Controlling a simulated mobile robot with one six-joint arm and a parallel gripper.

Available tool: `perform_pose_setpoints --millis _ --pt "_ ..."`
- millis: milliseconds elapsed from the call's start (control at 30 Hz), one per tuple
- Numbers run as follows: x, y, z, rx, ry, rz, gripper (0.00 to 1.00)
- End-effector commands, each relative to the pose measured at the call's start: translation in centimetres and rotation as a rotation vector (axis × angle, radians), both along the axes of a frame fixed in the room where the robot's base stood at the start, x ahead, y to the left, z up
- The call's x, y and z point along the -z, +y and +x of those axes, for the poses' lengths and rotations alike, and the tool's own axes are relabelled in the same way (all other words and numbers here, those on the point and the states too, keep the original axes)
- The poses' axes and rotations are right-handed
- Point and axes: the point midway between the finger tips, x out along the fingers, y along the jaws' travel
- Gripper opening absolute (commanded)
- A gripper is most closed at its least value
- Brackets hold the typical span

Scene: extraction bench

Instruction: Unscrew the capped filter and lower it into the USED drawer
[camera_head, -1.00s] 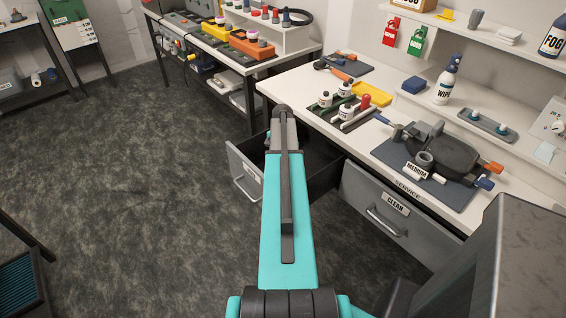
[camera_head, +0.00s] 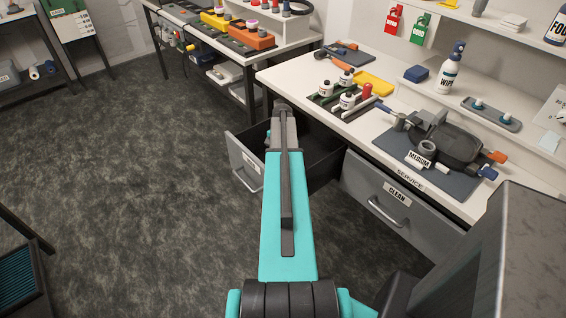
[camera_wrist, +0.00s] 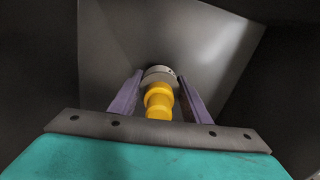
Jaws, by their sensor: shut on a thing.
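My gripper (camera_wrist: 155,98) has its two purple fingers on either side of the filter (camera_wrist: 160,75), a pale grey round piece with stepped yellow parts (camera_wrist: 158,100). It is shut on the filter. Dark grey walls surround it in the wrist view. In the head view an open grey drawer (camera_head: 246,165) sticks out from the bench, and my arm reaches over it. Its front label is too small to read. My arm hides the gripper and filter in the head view. Whether the filter touches the drawer floor I cannot tell.
A shut drawer (camera_head: 420,222) marked CLEAN is right of the open one.

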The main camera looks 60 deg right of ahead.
Motion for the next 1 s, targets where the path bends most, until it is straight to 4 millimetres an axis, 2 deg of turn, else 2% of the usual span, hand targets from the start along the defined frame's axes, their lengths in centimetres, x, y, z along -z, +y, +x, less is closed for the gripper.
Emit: perform_pose_setpoints --millis 33,67,167,200,667,1000 --pt "0.0 0.0 0.0 0.000 0.000 0.000 0.16" --pt "0.0 0.0 0.0 0.000 0.000 0.000 0.46" --pt "0.0 0.0 0.0 0.000 0.000 0.000 0.63" --pt "0.0 0.0 0.0 0.000 0.000 0.000 0.65" --pt "-0.5 0.0 0.0 0.000 0.000 0.000 0.65" --pt "-3.6 0.0 0.0 0.000 -0.002 -0.001 0.65"
